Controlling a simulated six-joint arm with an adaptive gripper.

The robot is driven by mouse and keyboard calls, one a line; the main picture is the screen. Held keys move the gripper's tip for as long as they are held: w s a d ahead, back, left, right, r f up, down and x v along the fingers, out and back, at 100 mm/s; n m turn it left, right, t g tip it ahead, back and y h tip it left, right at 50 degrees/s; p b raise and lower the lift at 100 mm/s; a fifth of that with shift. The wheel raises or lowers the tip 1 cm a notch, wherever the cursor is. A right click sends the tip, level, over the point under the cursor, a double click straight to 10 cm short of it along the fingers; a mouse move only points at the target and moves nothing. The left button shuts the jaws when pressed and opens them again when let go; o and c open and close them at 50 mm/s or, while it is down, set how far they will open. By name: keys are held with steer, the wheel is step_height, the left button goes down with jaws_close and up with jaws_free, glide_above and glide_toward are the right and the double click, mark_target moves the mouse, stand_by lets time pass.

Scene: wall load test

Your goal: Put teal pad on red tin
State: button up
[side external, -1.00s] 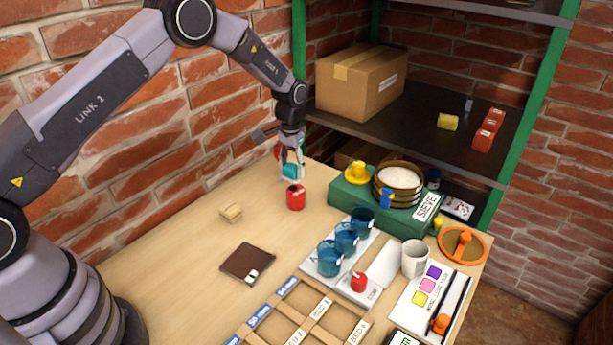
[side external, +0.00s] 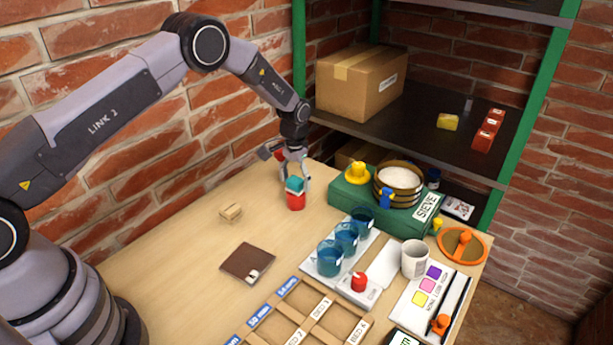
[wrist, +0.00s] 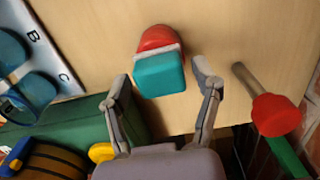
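The red tin (side external: 296,202) stands upright on the wooden table near the back, by the brick wall. The teal pad (side external: 294,186) rests on top of the tin. In the wrist view the teal pad (wrist: 160,76) covers part of the red tin (wrist: 158,38), whose far side shows beyond it. My gripper (wrist: 163,78) is open, with one finger on each side of the pad and a small gap at both sides. In the side view my gripper (side external: 295,184) is still low around the pad, and its fingers partly hide it.
A green box (side external: 345,196) with a sieve (side external: 398,203) stands close on the right. A red-topped post (wrist: 275,115) is near the right finger in the wrist view. Blue cups (side external: 330,259) and a wooden divided tray (side external: 300,300) are in front. A tan block (side external: 231,212) lies left.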

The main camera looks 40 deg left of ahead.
steer(key=shift+r, duration=0.1)
step_height(320, 180, up, 11)
step_height(320, 180, up, 7)
glide_above(296, 179)
steer(key=s, duration=0.2)
steer(key=s+a+r+t, duration=0.2)
steer(key=s+r, duration=0.8)
steer(key=r, duration=0.3)
steer(key=s+r+t, duration=0.2)
steer(key=s+r, duration=0.4)
steer(key=s, duration=0.7)
steer(key=s+a+f+t, duration=0.1)
steer(key=s+f, duration=0.1)
steer(key=s, duration=1.3)
steer(key=shift+t, duration=0.3)
